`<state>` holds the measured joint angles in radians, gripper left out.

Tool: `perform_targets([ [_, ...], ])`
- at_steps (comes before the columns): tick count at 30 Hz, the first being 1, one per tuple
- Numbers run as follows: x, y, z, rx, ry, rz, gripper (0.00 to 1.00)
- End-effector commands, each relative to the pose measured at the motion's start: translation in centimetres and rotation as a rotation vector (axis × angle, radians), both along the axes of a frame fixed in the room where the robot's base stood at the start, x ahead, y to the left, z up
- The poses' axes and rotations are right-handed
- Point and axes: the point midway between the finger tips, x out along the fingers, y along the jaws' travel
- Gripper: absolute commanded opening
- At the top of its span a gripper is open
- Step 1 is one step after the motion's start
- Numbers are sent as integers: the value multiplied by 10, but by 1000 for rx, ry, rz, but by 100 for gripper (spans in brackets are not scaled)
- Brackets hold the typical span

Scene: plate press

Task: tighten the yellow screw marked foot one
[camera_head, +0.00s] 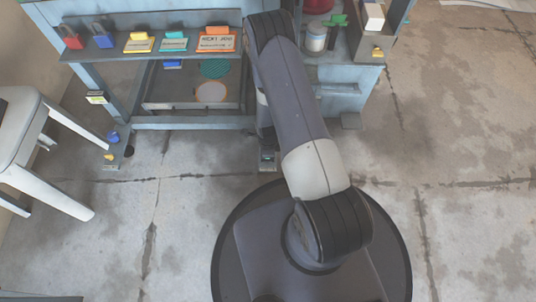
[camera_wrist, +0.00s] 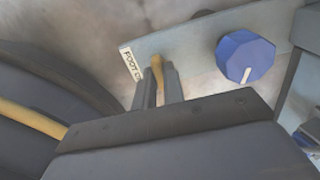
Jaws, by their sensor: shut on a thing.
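In the wrist view, the yellow screw (camera_wrist: 156,65) stands on a grey foot plate (camera_wrist: 196,42) beside a white label (camera_wrist: 131,62). The label reads "FOOT"; the rest of its text is covered by a finger. My gripper (camera_wrist: 161,84) is shut on the yellow screw, with a finger on either side of it. The screw's head shows between and above the fingers; its lower part is hidden.
A blue knob (camera_wrist: 245,57) with a white mark stands on the same plate, right of my gripper. In the head view, another blue knob (camera_head: 113,137) and a yellow piece (camera_head: 109,157) sit at the bench's left foot. A white stool (camera_head: 55,140) stands left; right floor is clear.

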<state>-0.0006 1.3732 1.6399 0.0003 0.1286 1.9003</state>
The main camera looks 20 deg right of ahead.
Motion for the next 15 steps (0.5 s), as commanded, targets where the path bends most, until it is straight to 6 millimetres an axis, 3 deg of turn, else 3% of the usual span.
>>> perform_targets([
  [2, 0, 0, 0, 0, 0, -2, 0],
  [3, 0, 0, 0, 0, 0, -2, 13],
  [9, 0, 0, 0, 0, 0, -1, 30],
  [15, 0, 0, 0, 0, 0, 0, 32],
])
